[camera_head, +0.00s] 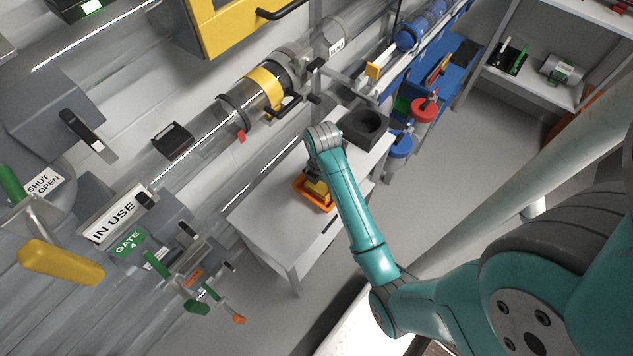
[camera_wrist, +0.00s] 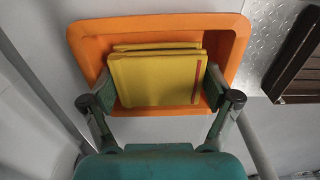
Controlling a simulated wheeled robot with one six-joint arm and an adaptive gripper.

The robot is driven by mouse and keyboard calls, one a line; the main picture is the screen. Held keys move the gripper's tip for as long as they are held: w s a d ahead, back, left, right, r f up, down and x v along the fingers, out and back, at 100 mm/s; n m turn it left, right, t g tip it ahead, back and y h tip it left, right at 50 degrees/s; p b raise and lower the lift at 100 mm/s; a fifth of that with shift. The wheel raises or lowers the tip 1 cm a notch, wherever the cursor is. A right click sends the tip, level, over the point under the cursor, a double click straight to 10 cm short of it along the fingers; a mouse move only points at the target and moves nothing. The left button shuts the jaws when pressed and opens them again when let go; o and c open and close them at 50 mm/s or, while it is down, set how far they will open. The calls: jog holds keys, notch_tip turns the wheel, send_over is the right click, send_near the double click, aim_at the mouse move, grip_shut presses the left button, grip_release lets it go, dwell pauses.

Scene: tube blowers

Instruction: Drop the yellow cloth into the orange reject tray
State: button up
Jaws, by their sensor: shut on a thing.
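The yellow cloth (camera_wrist: 150,80) is a folded pad with a thin red stripe near its right edge. My gripper (camera_wrist: 160,90) is shut on it, one finger at each side. The cloth is over the orange reject tray (camera_wrist: 160,26), within its rim in the wrist view. I cannot tell whether the cloth touches the tray floor. In the head view the orange tray (camera_head: 299,192) sits on the grey table, with the yellow cloth (camera_head: 318,188) at it. My arm's wrist hides part of both there.
The grey table (camera_head: 265,220) has bare top left of the tray. A dark square block with a round hollow (camera_head: 365,127) stands on it at the back right. Clear tubes and a panel marked IN USE (camera_head: 113,220) run along the left. A dark slatted item shows in the wrist view (camera_wrist: 298,62).

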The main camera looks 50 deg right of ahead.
jog(key=shift+f, duration=0.3)
jog(key=o, duration=0.8)
